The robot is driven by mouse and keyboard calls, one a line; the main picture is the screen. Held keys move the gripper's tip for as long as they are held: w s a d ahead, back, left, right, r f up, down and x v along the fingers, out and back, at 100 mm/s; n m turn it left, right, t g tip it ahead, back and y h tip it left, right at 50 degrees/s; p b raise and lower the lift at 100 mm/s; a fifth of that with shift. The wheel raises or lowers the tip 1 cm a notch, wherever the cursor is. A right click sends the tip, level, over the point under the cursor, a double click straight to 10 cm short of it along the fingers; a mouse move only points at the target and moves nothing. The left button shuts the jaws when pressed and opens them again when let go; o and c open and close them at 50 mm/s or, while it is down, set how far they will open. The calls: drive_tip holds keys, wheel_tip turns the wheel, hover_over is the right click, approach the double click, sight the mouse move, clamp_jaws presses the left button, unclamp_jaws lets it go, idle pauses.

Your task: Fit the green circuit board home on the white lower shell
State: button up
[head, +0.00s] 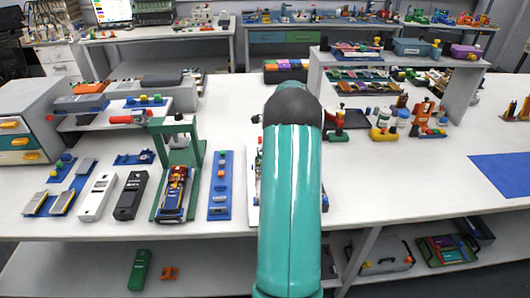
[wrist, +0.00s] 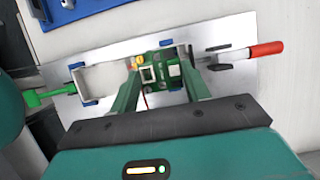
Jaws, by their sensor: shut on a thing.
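In the wrist view my gripper (wrist: 162,80) has its two green fingers on either side of the green circuit board (wrist: 170,72) and is shut on it. The board is over the right part of the white lower shell (wrist: 102,69), whose left part shows pale and empty. I cannot tell whether the board touches the shell or is a little above it. The shell lies on a metal plate (wrist: 225,88) between small blue blocks. In the head view my teal arm hides the gripper, board and shell.
A red-handled clamp (wrist: 264,49) stands at the plate's right and a green-handled one (wrist: 40,97) at its left. In the head view, a blue tray (head: 220,190) and a green press (head: 178,150) stand left of my arm. The bench right of my arm has clear room.

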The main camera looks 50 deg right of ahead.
drive_tip(key=shift+f, duration=0.55)
drive_tip(key=shift+w, duration=0.1)
drive_tip(key=shift+r, duration=0.15)
drive_tip(key=shift+s+r, duration=0.1)
drive_tip(key=shift+s, duration=0.1)
drive_tip(key=shift+w, duration=0.1)
idle(0.4)
drive_tip(key=shift+f, duration=1.1)
drive_tip(key=o, duration=1.1)
drive_tip(key=shift+c, duration=0.2)
